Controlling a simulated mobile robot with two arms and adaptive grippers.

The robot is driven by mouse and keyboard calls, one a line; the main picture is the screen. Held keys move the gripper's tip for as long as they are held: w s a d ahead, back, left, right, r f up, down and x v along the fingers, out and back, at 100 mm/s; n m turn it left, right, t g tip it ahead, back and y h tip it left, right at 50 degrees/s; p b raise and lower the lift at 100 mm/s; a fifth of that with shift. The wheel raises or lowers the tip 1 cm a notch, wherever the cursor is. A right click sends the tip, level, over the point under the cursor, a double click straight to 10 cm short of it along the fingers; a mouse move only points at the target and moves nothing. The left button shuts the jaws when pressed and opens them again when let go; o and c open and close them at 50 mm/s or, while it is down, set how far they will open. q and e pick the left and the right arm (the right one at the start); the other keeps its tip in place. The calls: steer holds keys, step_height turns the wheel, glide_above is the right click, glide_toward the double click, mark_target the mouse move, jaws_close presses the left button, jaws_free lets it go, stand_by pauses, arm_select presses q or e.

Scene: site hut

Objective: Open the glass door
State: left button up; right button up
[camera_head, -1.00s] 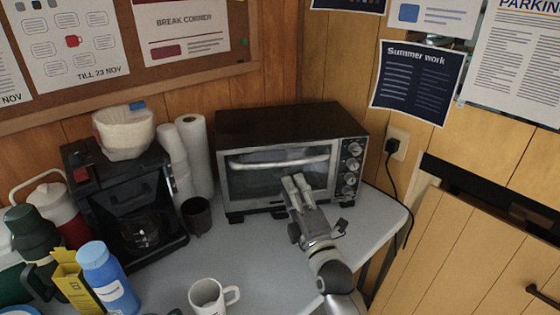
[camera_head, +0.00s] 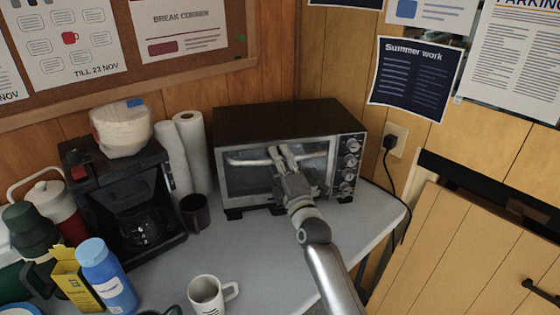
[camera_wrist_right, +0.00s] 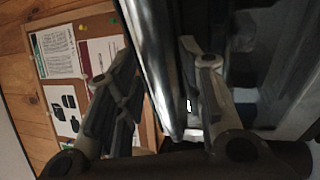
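The toaster oven (camera_head: 290,118) stands on the grey table with its glass door (camera_head: 246,182) shut. A pale bar handle (camera_head: 240,161) runs across the top of the door. My right gripper (camera_head: 283,153) is at the handle, right of its middle, and covers part of the glass. In the right wrist view the shiny handle (camera_wrist_right: 158,65) passes between the two spread fingers of my right gripper (camera_wrist_right: 160,85). The fingers look apart, not clamped on it. My left gripper is not in view.
A dark mug (camera_head: 195,212) and paper rolls (camera_head: 190,150) stand left of the oven, beside a coffee machine (camera_head: 118,205). A white mug (camera_head: 208,294) and a blue bottle (camera_head: 106,275) are nearer. The table in front of the oven is mostly clear.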

steer(key=c, duration=0.4)
jaws_close()
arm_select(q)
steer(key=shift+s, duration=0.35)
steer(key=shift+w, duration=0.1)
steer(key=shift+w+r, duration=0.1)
arm_select(e)
steer(key=s+d+f+t, duration=0.1)
steer(key=s+f, duration=0.4)
steer(key=s, duration=0.4)
steer(key=shift+s+f+y, duration=0.3)
steer(key=shift+s+f, duration=0.1)
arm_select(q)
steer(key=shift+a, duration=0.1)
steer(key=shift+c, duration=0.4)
arm_select(e)
steer(key=shift+d, duration=0.1)
